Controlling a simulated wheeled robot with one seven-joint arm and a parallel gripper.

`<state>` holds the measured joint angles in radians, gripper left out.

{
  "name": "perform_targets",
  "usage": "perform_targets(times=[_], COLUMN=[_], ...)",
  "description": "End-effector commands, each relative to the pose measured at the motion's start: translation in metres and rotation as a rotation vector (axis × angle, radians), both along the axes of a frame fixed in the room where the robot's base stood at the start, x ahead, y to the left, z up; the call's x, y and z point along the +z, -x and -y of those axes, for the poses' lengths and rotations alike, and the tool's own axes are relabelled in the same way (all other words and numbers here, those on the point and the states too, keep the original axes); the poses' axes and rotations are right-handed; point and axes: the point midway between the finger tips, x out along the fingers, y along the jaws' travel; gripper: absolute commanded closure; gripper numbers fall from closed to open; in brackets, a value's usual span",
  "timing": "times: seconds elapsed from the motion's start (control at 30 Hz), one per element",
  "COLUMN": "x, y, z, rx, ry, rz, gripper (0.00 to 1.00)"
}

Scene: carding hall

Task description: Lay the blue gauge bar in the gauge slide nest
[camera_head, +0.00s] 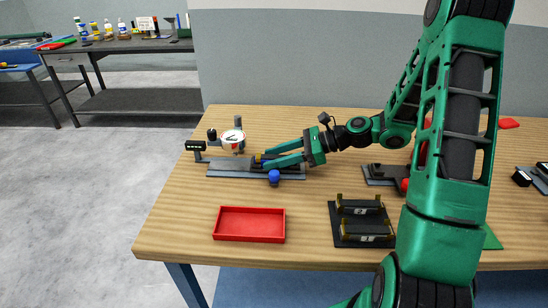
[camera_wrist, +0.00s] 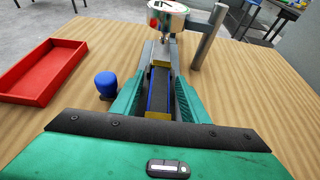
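The gauge slide (camera_head: 222,168) is a grey base near the table's left edge, with a round dial gauge (camera_head: 232,139) over it; the dial also shows in the wrist view (camera_wrist: 168,18). The blue gauge bar (camera_wrist: 149,92), with a dark top and blue side, lies lengthwise along the slide between yellow end blocks (camera_wrist: 158,116). It seems to sit in the nest, but its underside is hidden. My gripper (camera_head: 265,160) reaches down at the slide, one finger on each side of the bar. The fingers look slightly apart from it, so the gripper appears open.
A blue knob (camera_head: 274,176) stands close beside the slide, near my finger. An empty red tray (camera_head: 249,224) and a black rack (camera_head: 345,236) with numbered places lie toward the front. Bare wood lies between them. A second bench (camera_head: 120,48) stands behind left.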

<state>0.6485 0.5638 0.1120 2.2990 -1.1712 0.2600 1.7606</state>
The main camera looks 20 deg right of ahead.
Motion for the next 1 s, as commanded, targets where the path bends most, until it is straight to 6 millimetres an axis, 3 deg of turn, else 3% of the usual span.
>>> perform_targets(times=[0.37, 1.0], x=[0.003, 0.043], y=[0.0, 0.037], z=[0.001, 0.091], rx=[0.0, -0.001], ry=[0.0, 0.001], rz=[0.001, 0.002], gripper=[0.58, 0.58])
